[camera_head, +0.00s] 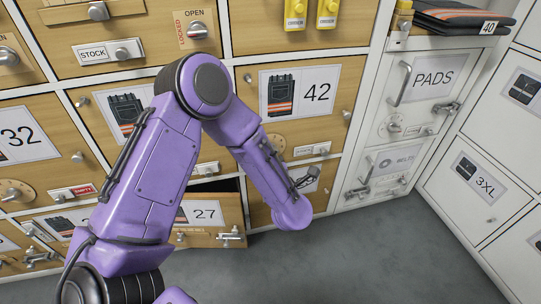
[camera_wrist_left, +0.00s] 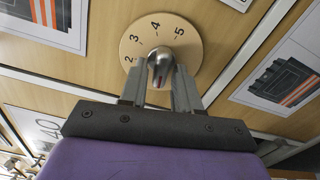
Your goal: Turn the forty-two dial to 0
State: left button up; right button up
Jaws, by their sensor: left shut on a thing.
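In the head view the door marked 42 (camera_head: 340,118) has a card with folded dark clothing. A round tan dial plate (camera_head: 278,143) shows below its card, partly behind my left forearm. The left wrist view shows a round dial (camera_wrist_left: 181,40) with 2, 3, 4 and 5 readable; its lower part is hidden. My left gripper (camera_wrist_left: 160,88) is shut on the dial's metal knob (camera_wrist_left: 160,62). Which mark the knob points to is unclear. In the head view the gripper is hidden behind my purple arm. My right gripper is not in view.
A drawer marked 27 (camera_head: 228,214) juts out below, left of my forearm. Handles and latches stand out on the PADS door (camera_head: 425,82) to the right. White 3XL fronts (camera_head: 479,181) line the far right. The grey floor (camera_head: 370,255) is clear.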

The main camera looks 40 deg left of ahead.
pick_arm(q)
grip_shut()
jog(key=o, duration=0.8)
grip_release()
jog(key=shift+c, duration=0.2)
jog(key=p+v, duration=0.2)
jog(key=v, duration=0.8)
jog(key=shift+s+d+p, duration=0.2)
jog(key=shift+s+p, duration=0.05)
jog(key=shift+p, duration=0.15)
